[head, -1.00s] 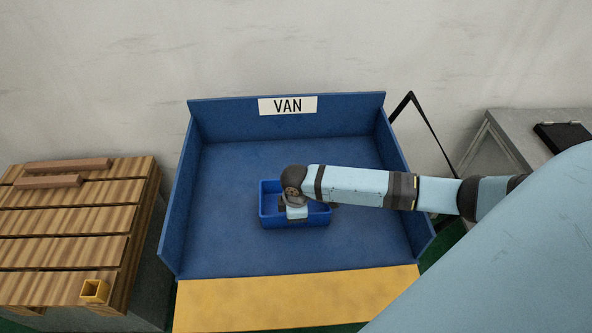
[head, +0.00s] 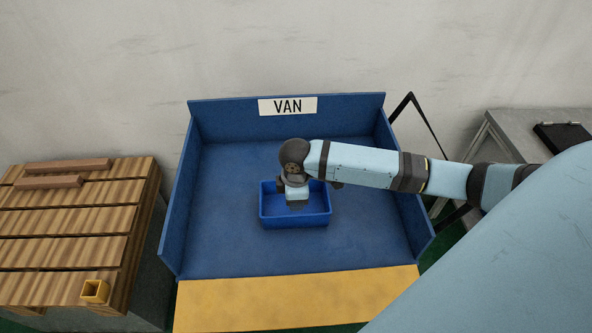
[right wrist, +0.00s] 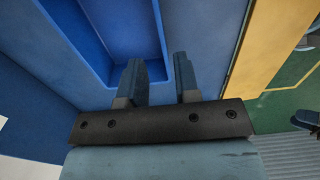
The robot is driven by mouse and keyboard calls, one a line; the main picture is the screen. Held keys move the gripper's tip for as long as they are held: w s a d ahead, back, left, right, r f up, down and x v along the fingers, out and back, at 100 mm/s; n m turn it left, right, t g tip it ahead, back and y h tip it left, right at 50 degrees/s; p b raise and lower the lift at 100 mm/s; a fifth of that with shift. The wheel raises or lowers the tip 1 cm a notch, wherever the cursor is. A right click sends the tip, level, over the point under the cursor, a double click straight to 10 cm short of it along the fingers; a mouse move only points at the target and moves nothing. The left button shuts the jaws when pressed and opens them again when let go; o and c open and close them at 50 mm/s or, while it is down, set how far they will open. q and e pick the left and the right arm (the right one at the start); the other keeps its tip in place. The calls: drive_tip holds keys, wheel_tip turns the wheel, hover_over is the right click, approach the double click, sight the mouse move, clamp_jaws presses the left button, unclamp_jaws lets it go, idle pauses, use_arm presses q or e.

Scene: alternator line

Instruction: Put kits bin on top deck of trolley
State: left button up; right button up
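The bin (head: 296,222) is a blue open box standing upright on the floor of a blue three-walled bay (head: 225,235) marked VAN. It looks empty where I can see inside. My right gripper (head: 297,205) is over the bin, and my wrist hides part of its back rim. In the right wrist view the bin (right wrist: 125,35) fills the upper left. The two fingers of the right gripper (right wrist: 160,80) stand apart near its rim, with nothing clamped between them. I cannot pick out a trolley for certain. My left gripper is not in view.
A yellow strip (head: 295,300) runs along the bay's front. A slatted wooden top (head: 70,225) with a small yellow square piece (head: 95,291) stands at left. A grey table (head: 500,122) with a dark flat item (head: 563,138) stands at right. The bay floor around the bin is clear.

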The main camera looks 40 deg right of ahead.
drive_tip(key=s+a+f+m+t+y, duration=0.1)
drive_tip(key=s+a+f+t, duration=0.1)
drive_tip(key=a, duration=0.2)
drive_tip(key=s+a+f+m+t+y, duration=0.1)
drive_tip(key=s+a+m+t+y, duration=0.1)
drive_tip(key=s+a, duration=0.1)
drive_tip(key=s+a+f+m+t+y, duration=0.2)
drive_tip(key=s+a+t, duration=0.1)
drive_tip(key=a, duration=0.2)
drive_tip(key=shift+a+f, duration=0.35)
drive_tip(key=shift+a, duration=0.05)
drive_tip(key=s+m+t, duration=0.1)
drive_tip(key=s, duration=0.1)
drive_tip(key=s+d+m+t+h, duration=0.1)
drive_tip(key=s, duration=0.1)
drive_tip(key=s+d+f+m+t, duration=0.1)
drive_tip(key=s, duration=0.1)
drive_tip(key=shift+s, duration=0.3)
drive_tip(key=shift+s+d+m+t+h, duration=0.25)
drive_tip(key=shift+s+m+t+h, duration=0.05)
drive_tip(key=shift+s+t, duration=0.2)
